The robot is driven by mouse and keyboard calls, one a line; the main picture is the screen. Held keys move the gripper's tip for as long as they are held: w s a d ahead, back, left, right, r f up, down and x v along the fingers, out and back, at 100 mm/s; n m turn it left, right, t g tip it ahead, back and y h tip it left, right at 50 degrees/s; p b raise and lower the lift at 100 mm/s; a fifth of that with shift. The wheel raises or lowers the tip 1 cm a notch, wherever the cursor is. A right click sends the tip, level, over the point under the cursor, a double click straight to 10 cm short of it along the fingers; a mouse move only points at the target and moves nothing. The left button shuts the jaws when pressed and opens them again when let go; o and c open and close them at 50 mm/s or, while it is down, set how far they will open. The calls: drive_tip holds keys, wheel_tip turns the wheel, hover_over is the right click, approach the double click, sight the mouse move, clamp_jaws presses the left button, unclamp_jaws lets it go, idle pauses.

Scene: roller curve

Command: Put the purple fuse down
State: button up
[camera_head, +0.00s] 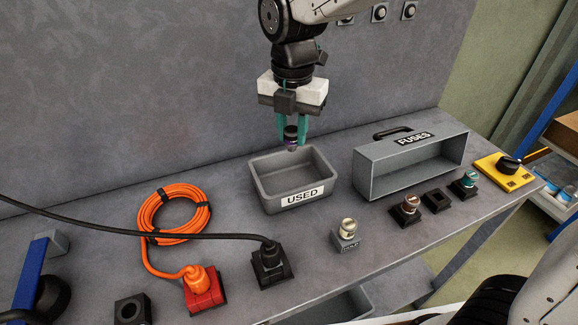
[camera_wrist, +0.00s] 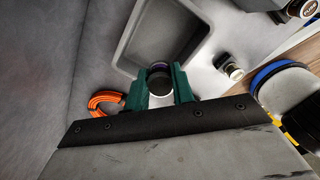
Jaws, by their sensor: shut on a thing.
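The purple fuse (camera_head: 291,140) is a small dark cylinder with a purple band. My gripper (camera_head: 292,128) is shut on it, with one green finger on each side. It hangs upright above the grey bin labelled USED (camera_head: 262,182), apart from it. In the wrist view the dark end of the fuse (camera_wrist: 159,80) shows between the green fingertips, with the bin (camera_wrist: 136,42) beyond it. The bin's visible inside looks empty.
A cream fuse (camera_head: 349,228) stands in a labelled holder right of the bin. The grey FUSES box (camera_head: 375,172) stands farther right, with fuse sockets (camera_head: 437,201) before it. An orange cable coil (camera_head: 172,212) and a black plug (camera_head: 270,261) lie left.

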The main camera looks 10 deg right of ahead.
drive_tip(key=f, duration=0.6)
drive_tip(key=shift+w, duration=0.2)
drive_tip(key=shift+f, duration=1.95)
drive_tip(key=shift+f, duration=0.1)
drive_tip(key=shift+f, duration=0.4)
drive_tip(key=o, duration=1)
wheel_tip(320, 180, up, 13)
drive_tip(key=shift+r, duration=0.1)
